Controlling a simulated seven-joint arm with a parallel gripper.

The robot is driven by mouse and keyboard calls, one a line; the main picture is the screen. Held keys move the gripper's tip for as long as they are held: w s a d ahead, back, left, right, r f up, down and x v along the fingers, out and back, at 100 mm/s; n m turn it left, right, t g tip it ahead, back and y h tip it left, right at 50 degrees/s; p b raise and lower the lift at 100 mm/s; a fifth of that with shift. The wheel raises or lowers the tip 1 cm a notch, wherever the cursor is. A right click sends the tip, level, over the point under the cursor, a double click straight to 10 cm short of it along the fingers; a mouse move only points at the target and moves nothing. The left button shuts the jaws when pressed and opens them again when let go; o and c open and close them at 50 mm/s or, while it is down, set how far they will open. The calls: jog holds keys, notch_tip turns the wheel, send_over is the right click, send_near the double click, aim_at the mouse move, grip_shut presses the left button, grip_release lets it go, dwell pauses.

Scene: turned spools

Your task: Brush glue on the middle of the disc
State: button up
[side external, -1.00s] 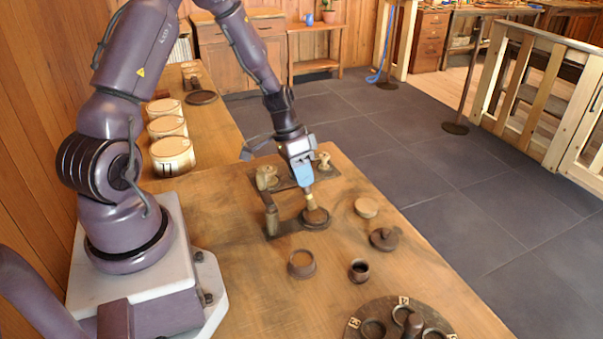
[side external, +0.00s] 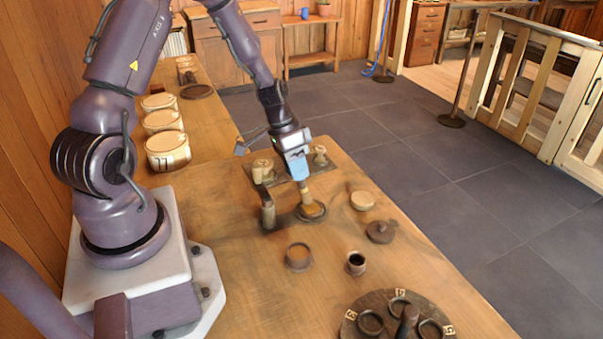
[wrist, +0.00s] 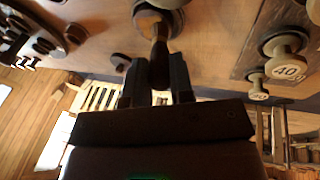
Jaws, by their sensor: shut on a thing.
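My gripper (side external: 297,172) is shut on a brush (side external: 305,193), a tan, short-handled tool pointing down. The brush's lower end is at the middle of a round, dark-rimmed disc (side external: 322,216) on the bench. Contact between bristles and disc is too small to make out. In the wrist view, the two fingers of my gripper (wrist: 157,78) close around the brush (wrist: 159,55), whose far end reaches the disc at the top edge. The brush hides part of the disc's middle, and no glue can be told apart on it.
A wooden post (side external: 268,213) stands just left of the disc. Spools (side external: 262,168) stand on a dark plate behind. A ring-like cup (side external: 298,256), a small pot (side external: 356,263), a pale round lid (side external: 362,200) and a dark knobbed lid (side external: 381,231) lie nearby. A marked turntable (side external: 380,330) is in front.

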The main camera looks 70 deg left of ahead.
jog(key=shift+a, duration=0.25)
jog(key=shift+d, duration=2.25)
jog(key=shift+w+d+r, duration=0.1)
jog(key=shift+d+r, duration=0.05)
jog(key=shift+d, duration=0.05)
notch_tip(320, 180, up, 8)
